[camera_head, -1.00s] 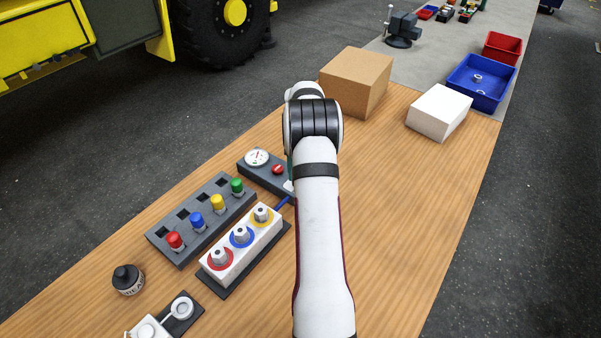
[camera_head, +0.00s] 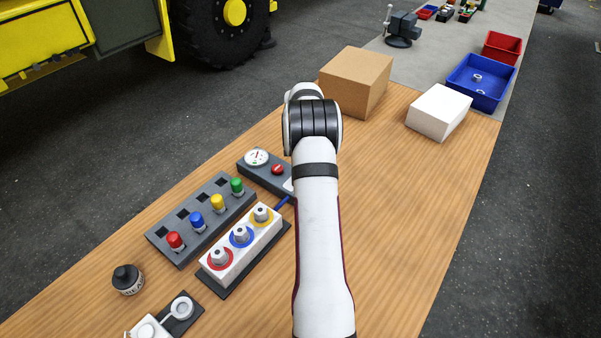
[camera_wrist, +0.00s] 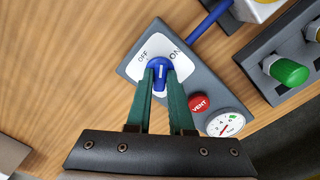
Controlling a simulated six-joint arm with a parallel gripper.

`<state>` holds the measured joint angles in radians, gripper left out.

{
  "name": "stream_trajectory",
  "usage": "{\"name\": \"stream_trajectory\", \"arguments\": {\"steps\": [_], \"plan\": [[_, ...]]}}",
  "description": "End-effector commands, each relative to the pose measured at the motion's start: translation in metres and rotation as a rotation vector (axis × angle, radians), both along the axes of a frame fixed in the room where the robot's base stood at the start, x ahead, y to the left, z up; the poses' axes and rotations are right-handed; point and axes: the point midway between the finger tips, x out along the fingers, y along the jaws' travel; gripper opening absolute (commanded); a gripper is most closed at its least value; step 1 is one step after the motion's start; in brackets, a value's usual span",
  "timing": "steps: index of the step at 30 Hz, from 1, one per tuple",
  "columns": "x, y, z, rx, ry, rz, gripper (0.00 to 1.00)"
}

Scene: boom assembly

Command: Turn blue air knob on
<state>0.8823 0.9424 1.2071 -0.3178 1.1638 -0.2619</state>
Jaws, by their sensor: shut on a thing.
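The blue air knob (camera_wrist: 161,68) sits on a white plate marked OFF and ON, on a grey panel (camera_wrist: 205,82), in the wrist view. Its pale mark points up in the picture, between the two words; the exact setting is hard to tell. My gripper (camera_wrist: 160,80) is shut on the knob, one green finger on each side. In the head view, my arm hides the knob and gripper; part of the grey panel (camera_head: 252,173) shows.
The panel also carries a red VENT button (camera_wrist: 199,103) and a pressure gauge (camera_wrist: 225,124). A blue hose (camera_wrist: 208,20) leads to a white block with ringed fittings (camera_head: 241,245). A rack of coloured plugs (camera_head: 190,215) stands beside it. A cardboard box (camera_head: 356,80) stands behind.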

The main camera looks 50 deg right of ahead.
Motion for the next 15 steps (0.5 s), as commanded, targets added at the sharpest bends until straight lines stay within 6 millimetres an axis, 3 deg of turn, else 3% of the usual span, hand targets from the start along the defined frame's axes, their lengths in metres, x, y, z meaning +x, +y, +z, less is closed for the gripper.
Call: {"name": "stream_trajectory", "arguments": {"steps": [15], "plan": [[0.0004, -0.0007, 0.0006, -0.001, -0.001, -0.318, 0.00]]}}
